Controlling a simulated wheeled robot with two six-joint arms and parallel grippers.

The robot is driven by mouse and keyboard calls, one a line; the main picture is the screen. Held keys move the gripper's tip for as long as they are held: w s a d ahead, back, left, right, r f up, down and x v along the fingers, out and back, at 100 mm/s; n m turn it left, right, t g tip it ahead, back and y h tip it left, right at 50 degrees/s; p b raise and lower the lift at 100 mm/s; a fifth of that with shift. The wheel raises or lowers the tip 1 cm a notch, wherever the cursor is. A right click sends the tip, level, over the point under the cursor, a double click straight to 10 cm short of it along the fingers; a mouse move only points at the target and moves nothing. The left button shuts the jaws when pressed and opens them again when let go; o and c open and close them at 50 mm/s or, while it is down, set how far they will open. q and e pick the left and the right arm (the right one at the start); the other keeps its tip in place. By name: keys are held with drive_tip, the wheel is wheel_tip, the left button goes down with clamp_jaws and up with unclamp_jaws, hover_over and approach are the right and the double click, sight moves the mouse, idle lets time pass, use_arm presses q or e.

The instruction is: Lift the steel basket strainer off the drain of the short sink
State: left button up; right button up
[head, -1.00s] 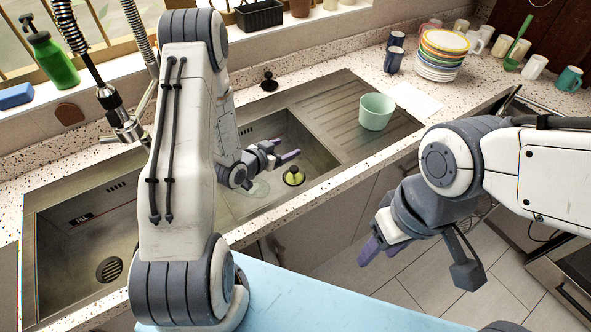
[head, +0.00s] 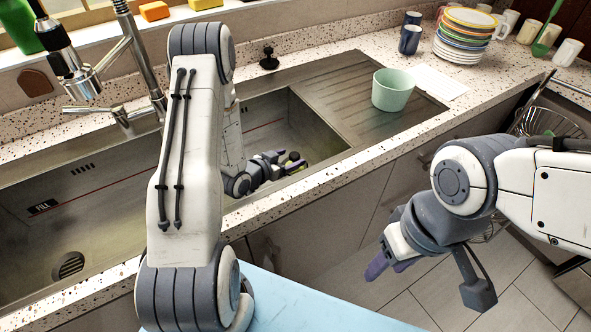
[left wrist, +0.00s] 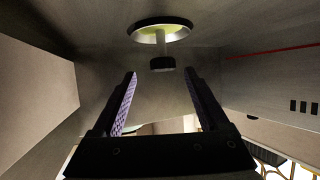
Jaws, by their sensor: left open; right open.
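The steel basket strainer sits in the drain of the short sink (head: 275,112). In the left wrist view the strainer (left wrist: 160,31) shows its round steel rim, yellow-green inside and dark knob on a stem. My left gripper (head: 283,160) is low in the short sink, open. In the left wrist view my left gripper (left wrist: 160,75) has its fingertips apart, with the knob between and just beyond them, not gripped. My right gripper (head: 388,268) is open and empty outside the counter's front edge.
A mint-green cup (head: 392,92) stands on the drainboard (head: 345,85) right of the short sink. Stacked plates (head: 460,45) and mugs stand behind. The faucet (head: 140,60) rises behind the larger left sink (head: 110,225). Basin walls surround my left gripper.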

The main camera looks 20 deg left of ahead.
use_arm(q)
drive_tip(key=x, duration=0.4)
drive_tip(key=p+x, duration=0.1)
drive_tip(key=x, duration=0.2)
drive_tip(key=shift+a+f, duration=0.25)
drive_tip(key=shift+f, duration=0.15)
clamp_jaws()
